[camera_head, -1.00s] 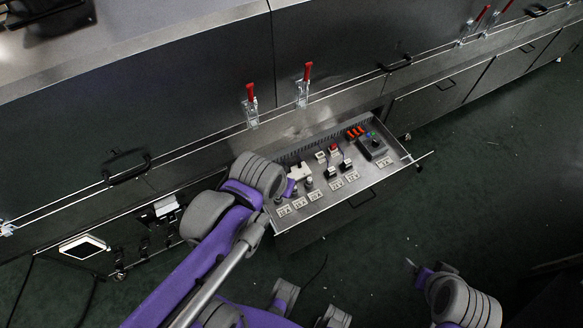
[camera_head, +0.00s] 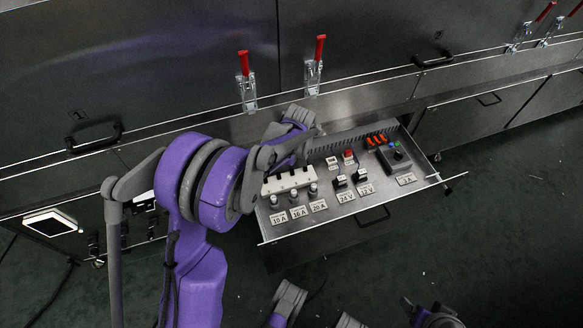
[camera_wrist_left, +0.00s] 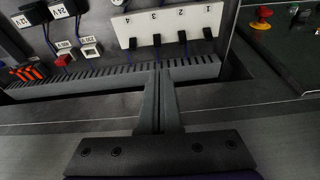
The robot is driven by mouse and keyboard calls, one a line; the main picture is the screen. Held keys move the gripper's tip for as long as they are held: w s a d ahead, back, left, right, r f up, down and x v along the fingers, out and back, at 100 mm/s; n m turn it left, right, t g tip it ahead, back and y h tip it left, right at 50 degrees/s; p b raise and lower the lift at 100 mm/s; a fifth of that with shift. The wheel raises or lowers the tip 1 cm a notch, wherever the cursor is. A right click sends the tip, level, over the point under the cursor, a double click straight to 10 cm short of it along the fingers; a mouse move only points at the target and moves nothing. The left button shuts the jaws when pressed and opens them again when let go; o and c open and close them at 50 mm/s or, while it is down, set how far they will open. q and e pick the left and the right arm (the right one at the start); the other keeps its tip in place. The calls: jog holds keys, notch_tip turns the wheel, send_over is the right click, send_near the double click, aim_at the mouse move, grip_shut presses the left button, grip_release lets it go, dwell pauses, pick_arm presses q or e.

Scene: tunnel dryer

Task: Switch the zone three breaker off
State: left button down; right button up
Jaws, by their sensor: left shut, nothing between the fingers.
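The white breaker strip (camera_head: 290,181) lies at the left of the open drawer, partly behind my left arm. One lever (camera_wrist_left: 157,39) is almost straight ahead of my left gripper (camera_wrist_left: 158,72). The gripper is shut and empty, its fingertips over the drawer's slotted edge, apart from the levers as far as I can tell. In the head view its fingertips are hidden behind the arm. My right gripper does not show clearly.
The drawer (camera_head: 350,212) also holds fuses, labels, a red button (camera_head: 348,155), orange parts (camera_head: 376,140) and a black box with a knob (camera_head: 395,154). Red-handled clamps (camera_head: 319,62) stand above it on the dryer front. The floor to the right is clear.

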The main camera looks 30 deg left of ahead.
aim_at(291, 170)
pick_arm(q)
jog(key=f, duration=0.1)
jog(key=w+a+f, duration=0.1)
jog(key=shift+f+n, duration=0.3)
jog(key=shift+f, duration=0.05)
jog(key=b+x, duration=0.3)
jog(key=x, duration=0.7)
jog(key=shift+s+d+r+t+y, duration=0.2)
jog(key=shift+s+d+t+y, duration=0.15)
jog(key=shift+y, duration=0.25)
dwell(0.4)
jog(key=shift+s+d+b, duration=0.1)
jog(key=shift+d+b, duration=0.05)
jog(key=shift+b, duration=0.15)
jog(key=shift+s+d+r, duration=0.15)
jog(key=shift+s+d, duration=0.3)
jog(key=shift+d, duration=0.05)
jog(key=shift+d+r, duration=0.1)
